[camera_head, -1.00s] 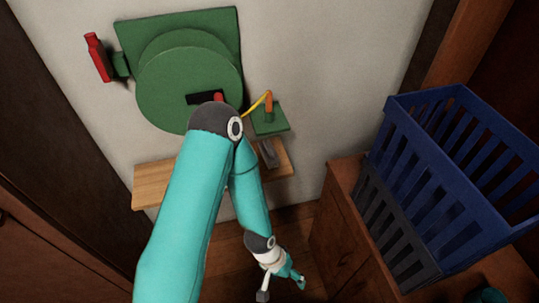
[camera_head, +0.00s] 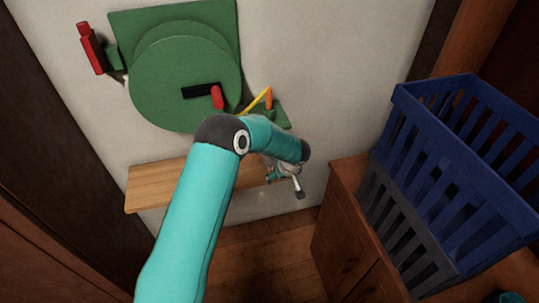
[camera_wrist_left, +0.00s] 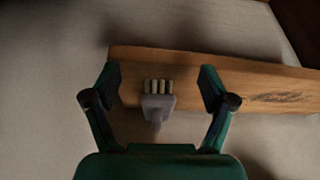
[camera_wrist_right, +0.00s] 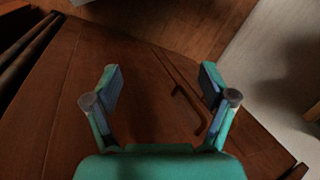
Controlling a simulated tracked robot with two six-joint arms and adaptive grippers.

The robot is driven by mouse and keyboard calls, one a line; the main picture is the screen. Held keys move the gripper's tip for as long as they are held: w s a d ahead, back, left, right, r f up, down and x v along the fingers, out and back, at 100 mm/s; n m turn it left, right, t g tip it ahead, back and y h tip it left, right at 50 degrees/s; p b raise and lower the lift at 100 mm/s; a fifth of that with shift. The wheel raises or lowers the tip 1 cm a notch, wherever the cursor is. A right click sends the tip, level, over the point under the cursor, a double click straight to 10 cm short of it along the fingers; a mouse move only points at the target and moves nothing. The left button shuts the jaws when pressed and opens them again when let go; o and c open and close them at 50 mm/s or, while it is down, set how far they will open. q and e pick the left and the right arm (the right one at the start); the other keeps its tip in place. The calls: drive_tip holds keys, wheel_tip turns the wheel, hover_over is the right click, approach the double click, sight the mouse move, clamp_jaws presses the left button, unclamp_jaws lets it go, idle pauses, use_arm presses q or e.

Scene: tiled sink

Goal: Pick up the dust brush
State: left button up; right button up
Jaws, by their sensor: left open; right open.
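The dust brush (camera_wrist_left: 158,102) is grey with a row of pale bristles. In the left wrist view it is against the wooden shelf (camera_wrist_left: 240,85), between the two open fingers of my left gripper (camera_wrist_left: 160,76). The fingers appear apart from it, and its lower end runs toward the palm. My right gripper (camera_wrist_right: 160,78) is open and empty, facing a brown wooden surface.
A green round hose reel (camera_head: 180,80) with a red handle (camera_head: 217,97) is on the wall above the shelf. A yellow and orange piece (camera_head: 258,100) is beside it. A blue slatted basket (camera_head: 440,165) stands on a wooden cabinet (camera_head: 345,240) at the right.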

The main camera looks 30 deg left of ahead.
sight(273, 160)
use_arm(q)
drive_tip(key=w+a, duration=0.2)
drive_tip(key=a, duration=0.1)
drive_tip(key=shift+w+a+p, duration=0.2)
drive_tip(key=shift+a+p, duration=0.05)
drive_tip(key=shift+p, duration=0.15)
drive_tip(key=w+a, duration=0.1)
drive_tip(key=w+a+p, duration=0.1)
drive_tip(key=a, duration=0.1)
drive_tip(key=shift+w+a, duration=0.15)
drive_tip(key=shift+w+a+f, duration=0.1)
drive_tip(key=shift+w+a, duration=0.1)
drive_tip(key=shift+a, duration=0.1)
drive_tip(key=shift+w+a+f, duration=0.1)
drive_tip(key=shift+f, duration=0.4)
drive_tip(key=c, duration=1.3)
drive_tip(key=shift+c, duration=0.2)
